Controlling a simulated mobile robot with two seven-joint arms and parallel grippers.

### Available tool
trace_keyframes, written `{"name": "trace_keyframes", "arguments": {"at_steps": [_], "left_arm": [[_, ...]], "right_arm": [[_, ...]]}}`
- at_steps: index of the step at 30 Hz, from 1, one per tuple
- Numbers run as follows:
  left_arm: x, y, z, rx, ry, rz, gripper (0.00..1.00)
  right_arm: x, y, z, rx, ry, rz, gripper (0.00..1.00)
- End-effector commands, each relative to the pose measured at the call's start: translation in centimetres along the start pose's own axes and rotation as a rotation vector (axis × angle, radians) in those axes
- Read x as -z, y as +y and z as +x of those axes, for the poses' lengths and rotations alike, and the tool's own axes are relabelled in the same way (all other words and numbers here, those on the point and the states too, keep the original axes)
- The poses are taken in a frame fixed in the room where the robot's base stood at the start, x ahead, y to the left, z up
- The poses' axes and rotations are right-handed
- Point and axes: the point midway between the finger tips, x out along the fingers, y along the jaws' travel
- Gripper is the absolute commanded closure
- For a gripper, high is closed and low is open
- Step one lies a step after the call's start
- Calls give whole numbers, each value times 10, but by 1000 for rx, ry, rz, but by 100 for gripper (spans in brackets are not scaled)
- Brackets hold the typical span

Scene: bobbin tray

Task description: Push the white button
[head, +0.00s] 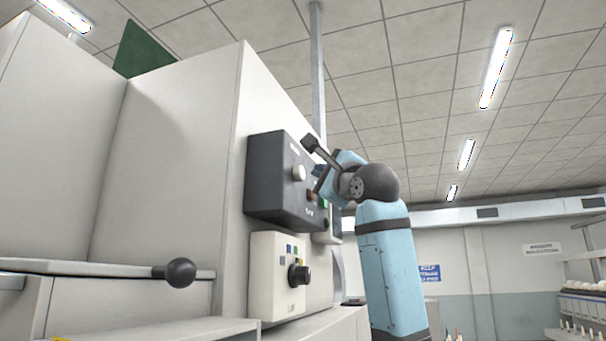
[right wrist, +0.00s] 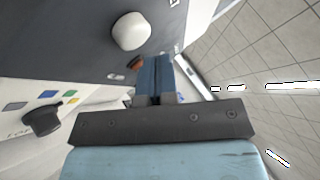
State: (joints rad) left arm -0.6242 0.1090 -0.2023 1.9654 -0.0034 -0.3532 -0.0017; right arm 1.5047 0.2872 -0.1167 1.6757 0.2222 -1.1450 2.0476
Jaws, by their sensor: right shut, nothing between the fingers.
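The white button (head: 299,172) is a round knob-like cap on the front of a dark grey control box (head: 268,175). In the right wrist view the white button (right wrist: 129,31) shows whole at the top, above and left of the fingertips. My right gripper (head: 321,183) is just right of the button in the head view. In the right wrist view its blue fingers (right wrist: 154,72) are shut together with nothing between them, and a gap shows between them and the white button. My left gripper is not in view.
A small reddish-brown control (right wrist: 135,62) sits beside my fingertips on the dark box. Below is a cream box (head: 264,272) with a black knob (head: 299,275) and coloured squares. A black ball handle (head: 181,272) sticks out at lower left. Open room lies to the right.

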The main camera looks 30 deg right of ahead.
Motion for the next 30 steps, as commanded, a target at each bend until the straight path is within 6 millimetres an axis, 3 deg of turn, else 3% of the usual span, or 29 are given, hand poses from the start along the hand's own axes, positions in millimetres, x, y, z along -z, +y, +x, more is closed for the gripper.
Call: {"name": "trace_keyframes", "arguments": {"at_steps": [15,30], "left_arm": [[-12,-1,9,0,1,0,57],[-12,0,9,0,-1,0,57]], "right_arm": [[24,-23,-33,1,0,1,100],[24,-24,-33,0,0,0,100]]}}
